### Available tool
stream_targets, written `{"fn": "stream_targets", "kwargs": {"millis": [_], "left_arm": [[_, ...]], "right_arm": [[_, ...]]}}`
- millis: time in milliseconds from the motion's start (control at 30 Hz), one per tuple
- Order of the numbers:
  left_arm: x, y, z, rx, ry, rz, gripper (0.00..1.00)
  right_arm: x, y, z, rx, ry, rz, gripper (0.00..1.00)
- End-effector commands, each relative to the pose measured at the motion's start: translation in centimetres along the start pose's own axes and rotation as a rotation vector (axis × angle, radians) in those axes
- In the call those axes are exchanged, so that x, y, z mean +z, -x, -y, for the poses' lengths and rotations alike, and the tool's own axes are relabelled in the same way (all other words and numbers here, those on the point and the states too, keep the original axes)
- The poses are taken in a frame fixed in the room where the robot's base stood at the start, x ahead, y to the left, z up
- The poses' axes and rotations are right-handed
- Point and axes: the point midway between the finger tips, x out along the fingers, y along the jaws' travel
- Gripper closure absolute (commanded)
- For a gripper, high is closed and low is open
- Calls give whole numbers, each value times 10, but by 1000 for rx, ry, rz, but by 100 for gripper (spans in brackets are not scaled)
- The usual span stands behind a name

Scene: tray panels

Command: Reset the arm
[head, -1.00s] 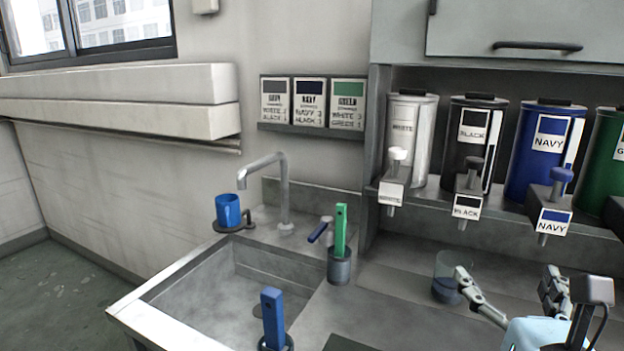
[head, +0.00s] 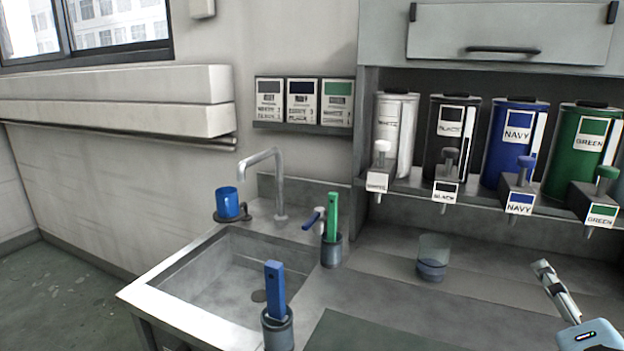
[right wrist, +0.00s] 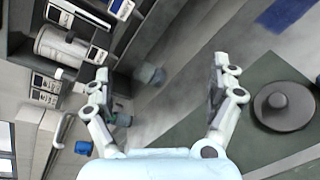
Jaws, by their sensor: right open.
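My right gripper (head: 548,275) is at the lower right of the head view, partly cut off by the frame edge. In the right wrist view (right wrist: 160,72) its two fingers are spread wide with nothing held between them. A clear cup with dark bluish contents (head: 433,258) stands upright on the counter, left of the gripper and apart from it. My left gripper is not in view.
White, black, navy (head: 514,140) and green dispensers stand on a shelf behind the counter (head: 400,300). The sink (head: 225,275), faucet (head: 281,185), blue mug (head: 227,203) and holders with green (head: 332,215) and blue (head: 274,290) handles are left. A round dark disc (right wrist: 284,105) lies on a green mat.

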Motion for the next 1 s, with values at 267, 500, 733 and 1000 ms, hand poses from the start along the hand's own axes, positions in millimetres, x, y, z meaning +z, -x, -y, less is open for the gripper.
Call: {"fn": "stream_targets", "kwargs": {"millis": [267, 500, 733, 1000], "left_arm": [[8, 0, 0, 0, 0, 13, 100], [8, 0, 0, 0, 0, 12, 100], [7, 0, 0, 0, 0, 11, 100], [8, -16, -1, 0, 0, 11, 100]], "right_arm": [[-2, 36, 64, -403, -792, -32, 8], [-29, 94, 95, -806, -1297, 4, 8], [-48, 155, 105, -1154, -1552, 99, 8], [-104, 127, 172, -1214, -1557, 140, 8]]}}
